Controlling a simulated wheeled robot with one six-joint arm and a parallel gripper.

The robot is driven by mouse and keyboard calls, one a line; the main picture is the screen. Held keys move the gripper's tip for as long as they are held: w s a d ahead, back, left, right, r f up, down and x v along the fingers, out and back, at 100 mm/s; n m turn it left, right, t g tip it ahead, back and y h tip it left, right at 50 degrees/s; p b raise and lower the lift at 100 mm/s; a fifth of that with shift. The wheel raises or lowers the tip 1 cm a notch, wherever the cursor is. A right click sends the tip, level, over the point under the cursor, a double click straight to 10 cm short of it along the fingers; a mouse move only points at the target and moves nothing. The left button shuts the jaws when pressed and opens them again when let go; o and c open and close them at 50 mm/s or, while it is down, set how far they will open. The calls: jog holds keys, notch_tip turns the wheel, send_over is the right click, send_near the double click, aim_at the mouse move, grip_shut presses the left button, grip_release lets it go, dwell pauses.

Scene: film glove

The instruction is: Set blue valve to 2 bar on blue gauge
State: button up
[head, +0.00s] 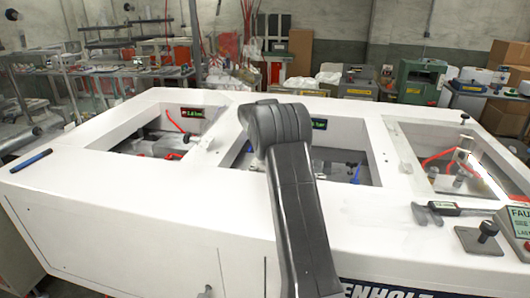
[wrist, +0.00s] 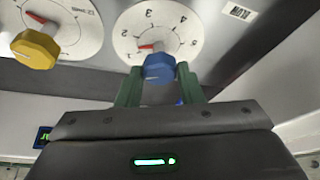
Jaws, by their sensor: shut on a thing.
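The blue valve knob (wrist: 160,68) sits on a round white dial (wrist: 183,30) in the wrist view. Numbers 2 to 5 show on the dial. A red pointer (wrist: 146,46) shows at the knob's upper left, below the 2 and 3 side. My gripper (wrist: 159,76) is shut on the knob, a green finger on each side. A small blue-framed display with green marks (wrist: 42,137) shows at the left edge; its reading is too small to tell. In the head view, my arm hides the knob and the gripper. A green display (head: 319,123) there is partly hidden and unreadable.
A yellow knob (wrist: 36,49) on another white dial is to the left of the blue one. In the head view, a white machine housing (head: 120,205) has several openings with walls between them. A blue pen-like object (head: 31,160) lies on its left edge.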

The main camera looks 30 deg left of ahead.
jog(key=m, duration=0.2)
jog(key=m+h, duration=0.1)
jog(key=m, duration=0.1)
jog(key=shift+a+t+h, duration=0.15)
jog(key=shift+t+h, duration=0.15)
jog(key=m, duration=0.2)
jog(key=m+h, duration=0.1)
jog(key=m, duration=0.1)
jog(key=shift+a+h, duration=0.1)
jog(key=shift+h, duration=0.2)
jog(key=shift+m, duration=0.4)
jog(key=o, duration=1)
jog(key=shift+s, duration=0.1)
jog(key=shift+c, duration=0.2)
